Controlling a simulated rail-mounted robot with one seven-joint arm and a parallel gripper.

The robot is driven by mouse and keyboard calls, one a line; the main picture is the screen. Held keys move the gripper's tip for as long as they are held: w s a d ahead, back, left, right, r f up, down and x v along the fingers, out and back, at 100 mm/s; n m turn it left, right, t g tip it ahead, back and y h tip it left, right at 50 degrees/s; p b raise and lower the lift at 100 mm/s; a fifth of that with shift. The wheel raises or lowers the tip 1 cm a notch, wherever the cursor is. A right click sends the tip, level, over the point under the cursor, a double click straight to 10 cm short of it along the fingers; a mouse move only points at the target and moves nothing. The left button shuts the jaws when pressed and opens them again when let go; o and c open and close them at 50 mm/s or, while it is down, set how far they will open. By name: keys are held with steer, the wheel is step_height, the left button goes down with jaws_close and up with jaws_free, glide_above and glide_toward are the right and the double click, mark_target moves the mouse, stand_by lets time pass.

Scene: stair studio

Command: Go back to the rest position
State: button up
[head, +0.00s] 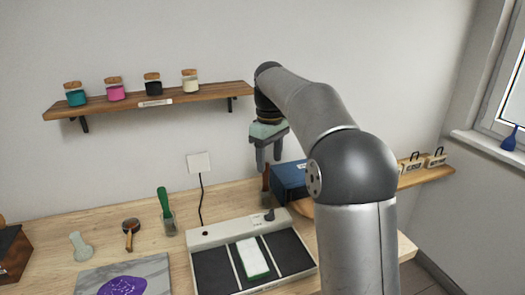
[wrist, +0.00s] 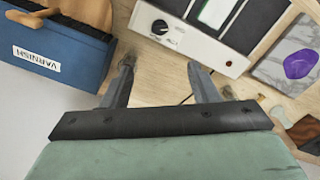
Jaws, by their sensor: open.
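My gripper (head: 268,160) hangs from my raised arm above the back of the wooden workbench (head: 60,235), fingers pointing down. It is open, and nothing shows between its two fingers. In the wrist view my gripper (wrist: 158,85) shows its two grey fingers apart, with bare bench wood and a dark cable between them. A small dark object by the left fingertip is too unclear to name.
A blue box (head: 290,178) labelled VARNISH stands right of my gripper. A grey panel (head: 215,236) with a knob and dark bays lies in front, a white-green block (head: 252,258) on it. A shelf (head: 190,95) bears several corked jars. A purple blob (wrist: 299,64) lies on a marble slab (wrist: 275,45).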

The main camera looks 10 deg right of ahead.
steer(key=s+f+m, duration=0.2)
steer(key=s+f, duration=0.3)
steer(key=s, duration=0.6)
steer(key=s+f+m, duration=0.3)
steer(key=s+f, duration=0.2)
steer(key=s, duration=0.6)
steer(key=s+f+m, duration=0.2)
steer(key=s+f, duration=0.3)
steer(key=s, duration=0.6)
steer(key=shift+s+a+f+m+t, duration=0.2)
steer(key=shift+s+f+m+t, duration=0.1)
steer(key=shift+s+m, duration=0.1)
